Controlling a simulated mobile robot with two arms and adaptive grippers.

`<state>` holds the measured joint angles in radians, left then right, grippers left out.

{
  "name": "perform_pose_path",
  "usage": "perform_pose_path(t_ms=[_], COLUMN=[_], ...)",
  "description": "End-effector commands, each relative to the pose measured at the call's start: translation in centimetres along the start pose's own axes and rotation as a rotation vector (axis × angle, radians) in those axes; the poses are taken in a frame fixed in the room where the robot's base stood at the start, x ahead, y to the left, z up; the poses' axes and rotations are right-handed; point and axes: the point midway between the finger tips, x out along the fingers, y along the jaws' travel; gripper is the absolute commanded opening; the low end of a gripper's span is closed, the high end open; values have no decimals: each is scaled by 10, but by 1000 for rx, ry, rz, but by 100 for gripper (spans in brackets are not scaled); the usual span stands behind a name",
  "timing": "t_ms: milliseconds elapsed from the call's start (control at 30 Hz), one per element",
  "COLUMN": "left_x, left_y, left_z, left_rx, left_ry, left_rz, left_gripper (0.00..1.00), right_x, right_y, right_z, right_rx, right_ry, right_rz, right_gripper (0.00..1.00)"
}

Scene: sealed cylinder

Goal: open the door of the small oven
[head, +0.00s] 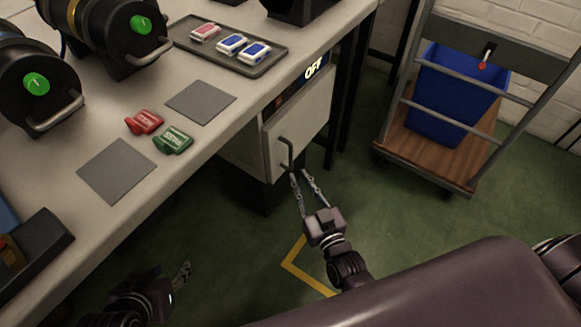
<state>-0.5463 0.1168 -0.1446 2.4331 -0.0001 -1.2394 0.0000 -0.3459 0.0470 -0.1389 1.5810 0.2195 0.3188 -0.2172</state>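The small oven (303,118) stands below the table's right end, with a lit "OFF" display at its top. Its pale door (308,125) looks shut and has a dark bar handle (290,152) near its left edge. My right gripper (300,174) is open, its two fingers apart and pointing at the lower end of the handle. I cannot tell whether a fingertip touches the handle. My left gripper (184,268) is low at the lower left, away from the oven. Its fingers are too dark and overlapped to judge.
The table (235,115) holds grey pads, a red clip (144,121), a green clip (173,140), a tray (262,68) with small items and black cylinders (120,30). A cart (432,150) with a blue bin (455,95) stands right. Floor before the oven is clear.

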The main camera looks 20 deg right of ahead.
Motion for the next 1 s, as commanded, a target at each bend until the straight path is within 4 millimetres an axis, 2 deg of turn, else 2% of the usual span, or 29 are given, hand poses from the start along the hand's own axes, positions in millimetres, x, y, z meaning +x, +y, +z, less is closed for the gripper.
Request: perform_pose_path(t_ms=[167,267,500,700,833,1000], left_x=[-6,-4,-4,-11,-14,-16], left_y=[0,2,8,12,13,13], left_z=[-10,-24,-71,-101,-111,-115], left_rx=[1,2,5,6,7,7], left_ry=[42,94,286,414,459,476], left_rz=[1,4,14,23,25,26], left_gripper=[40,40,40,40,40,40], right_x=[8,18,51,71,78,80], right_y=[2,2,2,2,2,2], right_z=[-8,-9,-9,-9,-10,-10], right_rx=[1,1,2,2,1,1], right_ry=[32,32,31,29,28,27], right_rz=[6,6,6,6,5,5], right_gripper=[16,16,16,16,16,16])
